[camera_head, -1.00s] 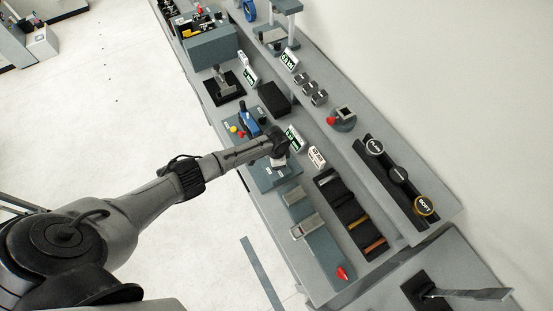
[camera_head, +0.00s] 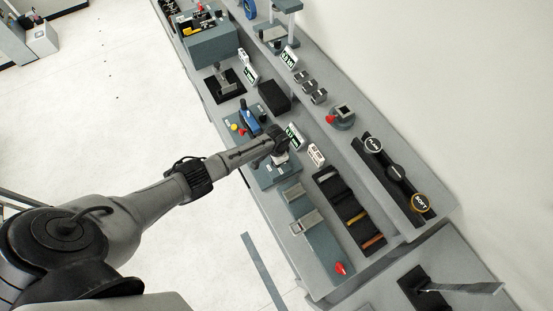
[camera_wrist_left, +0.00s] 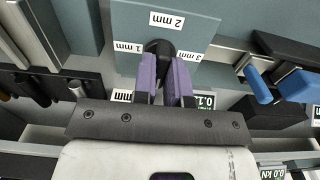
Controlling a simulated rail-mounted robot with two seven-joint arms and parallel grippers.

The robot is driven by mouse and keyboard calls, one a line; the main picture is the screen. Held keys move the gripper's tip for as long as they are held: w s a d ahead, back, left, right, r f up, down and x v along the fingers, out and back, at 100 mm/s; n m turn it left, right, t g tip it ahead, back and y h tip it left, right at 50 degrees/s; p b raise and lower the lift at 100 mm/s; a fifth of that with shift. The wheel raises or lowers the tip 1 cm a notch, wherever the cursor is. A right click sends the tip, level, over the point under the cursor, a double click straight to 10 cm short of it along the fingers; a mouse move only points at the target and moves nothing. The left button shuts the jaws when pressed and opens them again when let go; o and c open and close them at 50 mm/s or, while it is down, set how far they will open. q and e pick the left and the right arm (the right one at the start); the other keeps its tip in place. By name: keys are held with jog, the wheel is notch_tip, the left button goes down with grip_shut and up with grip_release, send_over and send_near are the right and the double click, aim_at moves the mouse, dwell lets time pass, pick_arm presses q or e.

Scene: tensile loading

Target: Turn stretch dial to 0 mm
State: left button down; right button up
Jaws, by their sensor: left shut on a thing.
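The stretch dial's black knob (camera_wrist_left: 158,48) is in the left wrist view, on a blue-grey plate (camera_wrist_left: 195,14). Labels around it read 1 mm at left, 2 mm at top and 3 mm at right. A label ending in "mm" (camera_wrist_left: 122,95) at lower left is partly covered. My left gripper (camera_wrist_left: 166,62) has its two purple fingers closed on the knob. The knob's pointer cannot be made out. In the head view my left gripper (camera_head: 280,157) is over the dial plate (camera_head: 271,178) and hides the knob. My right gripper is in neither view.
Close by are a blue-handled part (camera_head: 248,122), a small display (camera_head: 294,135) and a black rack of coloured strips (camera_head: 345,210). A grey-blue unit with a red knob (camera_head: 341,268) is nearer the bench end. A blue lever (camera_wrist_left: 257,84) is right of the fingers.

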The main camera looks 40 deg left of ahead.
pick_arm(q)
jog(key=c, duration=1.2)
grip_release()
jog(key=shift+o, duration=0.2)
notch_tip(320, 180, up, 14)
jog(key=shift+f, duration=0.1)
